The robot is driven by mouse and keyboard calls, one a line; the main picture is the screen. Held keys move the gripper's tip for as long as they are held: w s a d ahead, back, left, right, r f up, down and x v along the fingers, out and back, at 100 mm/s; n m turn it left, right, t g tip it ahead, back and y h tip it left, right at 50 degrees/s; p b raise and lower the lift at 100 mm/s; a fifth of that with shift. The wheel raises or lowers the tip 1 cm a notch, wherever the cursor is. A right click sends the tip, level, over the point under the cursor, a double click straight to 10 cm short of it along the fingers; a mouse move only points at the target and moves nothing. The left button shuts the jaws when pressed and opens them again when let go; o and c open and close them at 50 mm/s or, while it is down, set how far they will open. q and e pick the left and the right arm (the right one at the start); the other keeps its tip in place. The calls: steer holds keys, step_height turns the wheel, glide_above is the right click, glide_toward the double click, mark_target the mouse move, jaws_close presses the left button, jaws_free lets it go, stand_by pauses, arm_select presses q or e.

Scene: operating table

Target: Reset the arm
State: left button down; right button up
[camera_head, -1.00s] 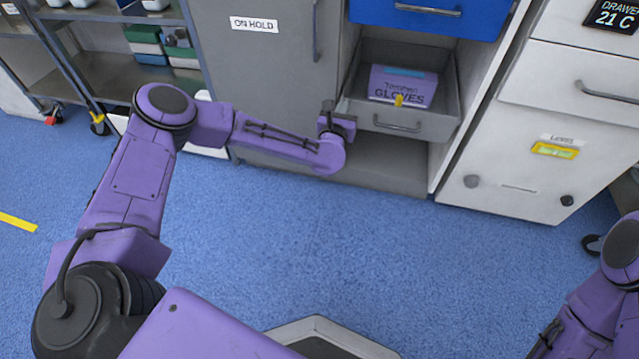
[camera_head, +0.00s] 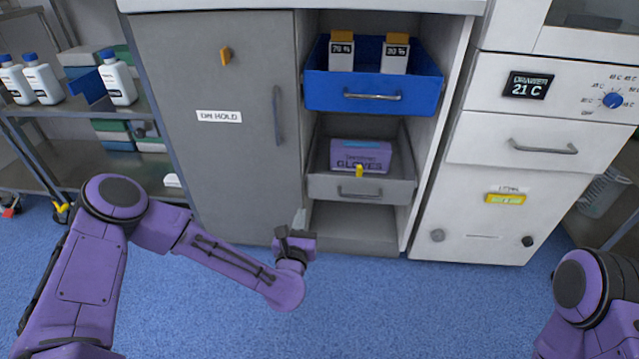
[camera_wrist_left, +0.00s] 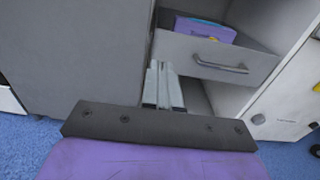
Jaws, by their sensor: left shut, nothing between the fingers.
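My left arm (camera_head: 225,258) is purple and reaches in from the left, bent at the elbow, in front of the grey cabinet. My left gripper (camera_head: 299,220) points towards the cabinet, below and left of the open grey drawer (camera_head: 335,188). In the left wrist view its fingers (camera_wrist_left: 163,85) are together with nothing between them, and the grey drawer (camera_wrist_left: 200,58) is beyond them. My right arm (camera_head: 590,300) shows only in part at the lower right; its gripper is out of the picture.
A purple glove box (camera_head: 375,158) lies in the grey drawer. Above it is an open blue drawer (camera_head: 330,95) with two white cartons. A closed grey door (camera_head: 220,150) is on the left, a white drawer unit (camera_head: 480,200) on the right. The blue floor (camera_head: 400,310) in front is clear.

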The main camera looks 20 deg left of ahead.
arm_select(q)
steer(key=s+d+f+m+g+h, duration=0.2)
steer(key=s+f+m+g, duration=0.3)
steer(key=s+f+m, duration=0.6)
steer(key=s+d+f+m+g+h, duration=0.15)
steer(key=s+f+m+g, duration=0.25)
steer(key=s+f+m, duration=0.6)
steer(key=s+a+m+g+y, duration=0.4)
steer(key=s+a+m+g, duration=0.2)
steer(key=s+a+m, duration=0.65)
step_height(320, 180, up, 34)
steer(key=s+a+n+p, duration=0.1)
steer(key=n+p, duration=0.1)
steer(key=p, duration=3.3)
steer(key=shift+s+a+r, duration=0.15)
steer(key=shift+s+r, duration=0.05)
steer(key=shift+s, duration=0.15)
